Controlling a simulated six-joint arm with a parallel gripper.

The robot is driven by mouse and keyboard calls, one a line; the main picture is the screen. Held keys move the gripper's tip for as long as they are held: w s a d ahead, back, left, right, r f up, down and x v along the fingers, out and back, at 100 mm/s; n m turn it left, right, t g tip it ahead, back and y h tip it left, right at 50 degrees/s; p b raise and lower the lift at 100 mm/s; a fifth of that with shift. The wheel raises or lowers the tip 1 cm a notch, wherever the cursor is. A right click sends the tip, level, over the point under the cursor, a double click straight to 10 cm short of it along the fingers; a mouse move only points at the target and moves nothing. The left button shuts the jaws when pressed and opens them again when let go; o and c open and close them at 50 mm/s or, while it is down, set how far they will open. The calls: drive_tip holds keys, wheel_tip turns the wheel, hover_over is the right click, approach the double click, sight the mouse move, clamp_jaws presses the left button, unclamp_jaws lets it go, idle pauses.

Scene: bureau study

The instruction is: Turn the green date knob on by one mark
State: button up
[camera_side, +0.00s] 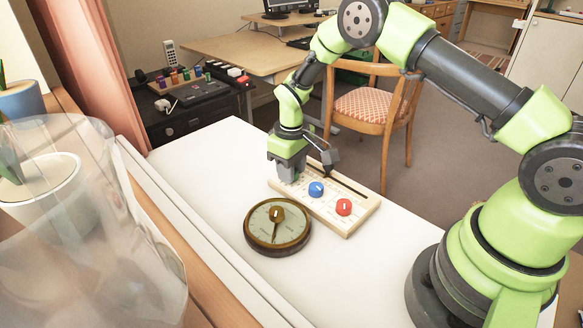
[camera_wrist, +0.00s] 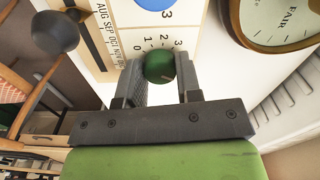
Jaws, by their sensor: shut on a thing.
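The green date knob (camera_wrist: 158,66) sits on the pale wooden board (camera_side: 350,227). In the wrist view it is between the two fingers of my gripper (camera_wrist: 160,74), which is shut on it. Printed digits show beside the knob, and a short pale line shows on its lower right side; which mark it points at, I cannot tell. In the side view my gripper (camera_side: 288,169) points down at the board's far left end and hides the green knob.
A blue knob (camera_side: 316,188) and a red knob (camera_side: 344,207) are on the same board. A dark slider ball (camera_wrist: 55,33) stands by a slot with month names. A round brass-rimmed dial (camera_side: 291,222) lies close in front. The white table is clear at the front right.

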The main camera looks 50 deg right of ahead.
drive_tip(key=shift+m, duration=2)
drive_tip(key=o, duration=0.9)
drive_tip(key=shift+o, duration=0.2)
wheel_tip(320, 180, up, 10)
